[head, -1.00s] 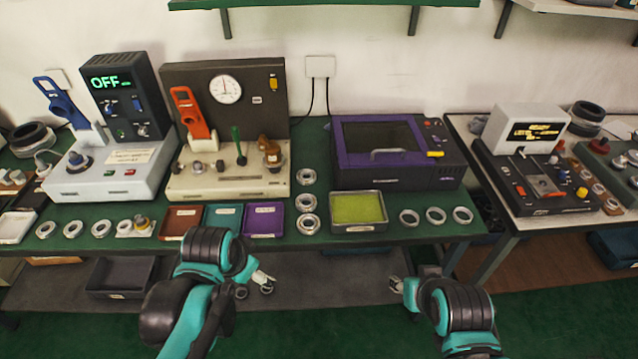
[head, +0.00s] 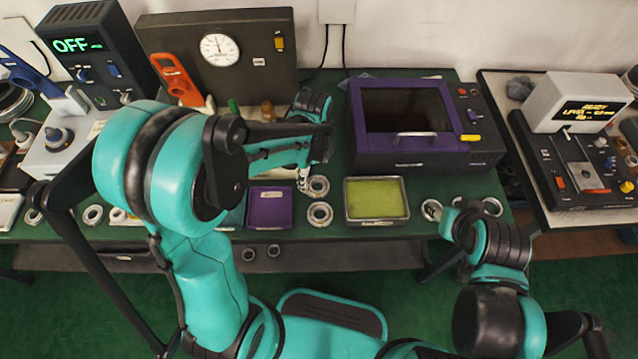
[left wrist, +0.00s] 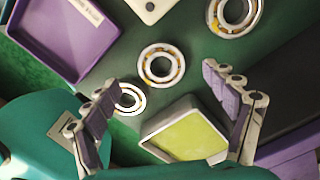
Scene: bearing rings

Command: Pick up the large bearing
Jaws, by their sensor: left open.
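Three metal bearing rings stand in a row between the purple tray (head: 270,208) and the green-lined tray (head: 348,205). In the head view I see the front ring (head: 319,221) and middle ring (head: 318,194); my left arm hides the back one. The left wrist view shows the front ring (left wrist: 138,104), the middle ring (left wrist: 161,80) and the back ring (left wrist: 251,20), which looks largest there. My left gripper (head: 304,180) is open and empty over the row, the middle ring between its fingers in the wrist view. My right gripper (head: 445,215) is near the right-hand rings; its jaws are unclear.
A purple-framed machine (head: 405,152) stands behind the green-lined tray. A gauge station (head: 260,85) is at the back left. More rings (head: 492,206) lie at the right, partly behind my right arm. A second table (head: 560,215) stands further right.

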